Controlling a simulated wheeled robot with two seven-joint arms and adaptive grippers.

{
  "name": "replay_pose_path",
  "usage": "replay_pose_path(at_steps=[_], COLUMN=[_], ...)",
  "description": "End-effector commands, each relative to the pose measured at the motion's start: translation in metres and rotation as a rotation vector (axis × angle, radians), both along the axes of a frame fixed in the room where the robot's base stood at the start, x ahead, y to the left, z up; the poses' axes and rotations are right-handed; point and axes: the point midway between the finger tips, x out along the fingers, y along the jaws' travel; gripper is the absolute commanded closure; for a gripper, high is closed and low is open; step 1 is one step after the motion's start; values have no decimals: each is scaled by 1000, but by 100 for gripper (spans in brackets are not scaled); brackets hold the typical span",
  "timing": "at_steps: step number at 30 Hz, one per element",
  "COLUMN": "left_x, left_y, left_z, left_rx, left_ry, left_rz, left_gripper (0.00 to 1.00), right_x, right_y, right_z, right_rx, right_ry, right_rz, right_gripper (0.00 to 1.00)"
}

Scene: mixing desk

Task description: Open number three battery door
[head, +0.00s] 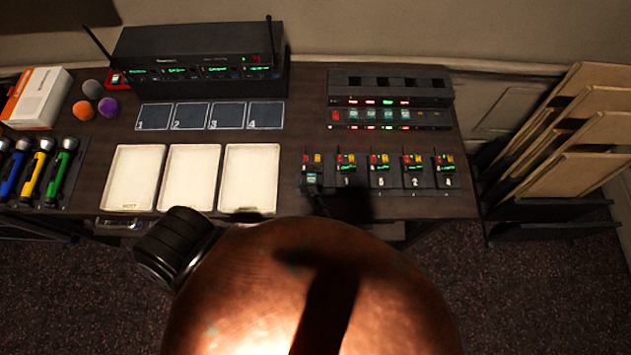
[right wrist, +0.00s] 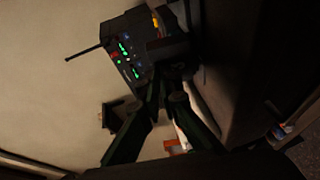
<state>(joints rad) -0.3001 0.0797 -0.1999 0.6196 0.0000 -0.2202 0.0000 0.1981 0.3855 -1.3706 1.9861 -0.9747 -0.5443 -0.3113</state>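A row of small dark battery packs with red and yellow tops stands at the desk's front right in the head view. Readable labels include 5 on the middle pack (head: 381,182), then 2 (head: 415,182) and 4 (head: 447,182). The leftmost pack (head: 312,180) sits lower at its front and shows a green screen; I cannot read its number. My right gripper (head: 322,192) is a dark shape at the desk edge, close to the leftmost pack. In the right wrist view its fingers (right wrist: 166,82) converge near a dark block; any grip is unclear. My left gripper is out of view.
A receiver with antennas (head: 200,50) stands at the back; it also shows in the right wrist view (right wrist: 125,58). A charger rack (head: 390,88) is behind the packs. White trays (head: 190,178), flashlights (head: 38,170) and foam balls (head: 92,88) fill the left. Boards (head: 585,130) stand right.

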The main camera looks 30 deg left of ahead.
Motion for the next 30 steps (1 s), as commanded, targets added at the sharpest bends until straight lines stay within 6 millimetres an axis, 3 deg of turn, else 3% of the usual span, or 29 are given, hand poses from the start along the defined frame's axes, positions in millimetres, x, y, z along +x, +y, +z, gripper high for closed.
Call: replay_pose_path(at_steps=[14, 18, 30], left_x=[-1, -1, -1], left_y=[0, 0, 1], left_z=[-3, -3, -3], left_rx=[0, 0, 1], left_ry=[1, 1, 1], left_rz=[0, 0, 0], left_gripper=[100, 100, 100], right_x=[1, 1, 0], right_y=[-1, -1, 0], right_z=[-2, -2, -1], right_rx=[2, 2, 5], right_ry=[-7, -7, -9], right_rz=[-5, -4, -1], right_gripper=[100, 88, 88])
